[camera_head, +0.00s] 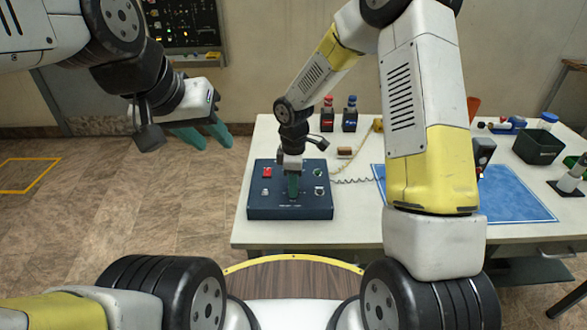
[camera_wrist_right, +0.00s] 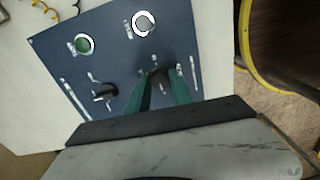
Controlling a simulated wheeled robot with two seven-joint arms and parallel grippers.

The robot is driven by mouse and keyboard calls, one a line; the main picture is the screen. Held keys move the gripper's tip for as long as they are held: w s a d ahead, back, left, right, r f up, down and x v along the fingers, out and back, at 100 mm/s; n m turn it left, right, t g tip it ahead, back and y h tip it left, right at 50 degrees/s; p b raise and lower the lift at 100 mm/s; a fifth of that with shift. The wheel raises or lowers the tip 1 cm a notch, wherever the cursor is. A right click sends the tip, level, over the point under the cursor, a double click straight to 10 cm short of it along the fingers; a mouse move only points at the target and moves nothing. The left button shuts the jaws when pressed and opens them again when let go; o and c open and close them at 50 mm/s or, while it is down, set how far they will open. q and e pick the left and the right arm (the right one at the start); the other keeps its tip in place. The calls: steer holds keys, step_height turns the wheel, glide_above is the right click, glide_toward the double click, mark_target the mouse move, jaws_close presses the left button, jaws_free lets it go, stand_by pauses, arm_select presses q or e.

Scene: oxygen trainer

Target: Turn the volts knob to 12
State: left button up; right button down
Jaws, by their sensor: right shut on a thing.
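The dark blue control box (camera_head: 258,208) lies on the near left part of the table. My right gripper (camera_head: 293,194) points down at the middle of its top. In the right wrist view, my right gripper's green fingers (camera_wrist_right: 159,82) are shut on a dark knob (camera_wrist_right: 158,74), which they partly hide. A second black knob (camera_wrist_right: 105,91) stands free beside it. The labels and scale marks are too small to read, so I cannot tell the knob's setting. My left gripper (camera_head: 207,136) hangs open and empty over the floor, left of the table.
The box also bears a red switch (camera_head: 267,172) and a green round part (camera_wrist_right: 84,44). Two small bottles (camera_head: 349,114) stand behind it. A blue mat (camera_head: 512,203) and a dark bin (camera_head: 538,147) are to the right. A coiled cable leaves the box's right side.

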steer(key=m, duration=1.1)
stand_by(0.6)
steer(key=c, duration=1.1)
jaws_free()
steer(key=shift+r, duration=3.95)
